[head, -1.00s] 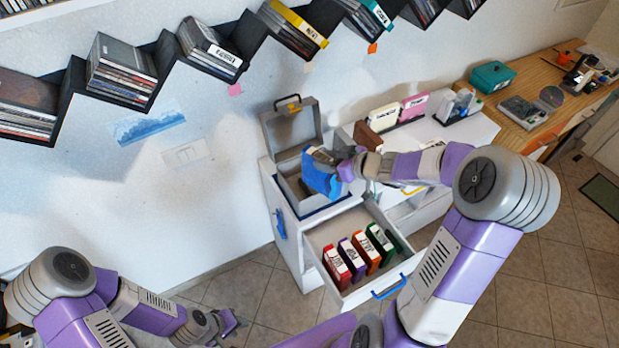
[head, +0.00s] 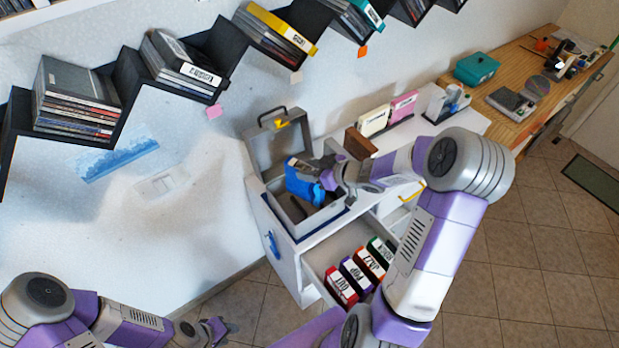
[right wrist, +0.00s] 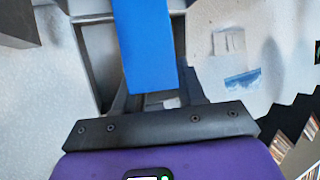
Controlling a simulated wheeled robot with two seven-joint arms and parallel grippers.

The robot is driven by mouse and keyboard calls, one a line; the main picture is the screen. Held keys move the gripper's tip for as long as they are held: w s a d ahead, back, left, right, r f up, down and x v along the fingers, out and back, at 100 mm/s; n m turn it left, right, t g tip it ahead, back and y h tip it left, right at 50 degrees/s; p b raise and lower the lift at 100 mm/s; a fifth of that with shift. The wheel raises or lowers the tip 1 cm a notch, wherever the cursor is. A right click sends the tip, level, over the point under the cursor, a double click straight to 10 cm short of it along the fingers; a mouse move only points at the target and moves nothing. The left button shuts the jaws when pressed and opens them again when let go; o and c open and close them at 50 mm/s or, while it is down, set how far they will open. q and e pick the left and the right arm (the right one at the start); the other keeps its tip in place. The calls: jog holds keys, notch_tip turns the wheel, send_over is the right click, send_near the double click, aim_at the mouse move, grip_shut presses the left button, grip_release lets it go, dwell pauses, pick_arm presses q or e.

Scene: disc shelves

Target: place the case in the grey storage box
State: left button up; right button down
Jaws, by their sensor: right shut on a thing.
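The blue case (head: 301,187) is held by my right gripper (head: 325,178), at the opening of the grey storage box. In the right wrist view the blue case (right wrist: 146,45) stands between the fingers. The grey storage box (head: 318,222) stands on the white cabinet with its lid (head: 280,148) raised behind it. The case looks tilted in the head view. I cannot tell whether its lower edge is below the box rim. My left gripper (head: 219,328) is low at the bottom left, empty and seemingly open, away from the box.
An open drawer (head: 325,262) with several labelled cases is below the box. A brown block (head: 360,143) and cream and pink holders (head: 375,121) stand to the right on the cabinet. A zigzag black shelf (head: 130,85) with discs runs along the wall above.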

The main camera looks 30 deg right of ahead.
jog(key=shift+f, duration=1.25)
jog(key=shift+f+b, duration=0.15)
jog(key=shift+b, duration=0.2)
jog(key=c, duration=0.6)
grip_release()
jog(key=shift+c, duration=0.2)
jog(key=p+v, duration=0.3)
jog(key=v, duration=0.9)
jog(key=shift+r, duration=0.25)
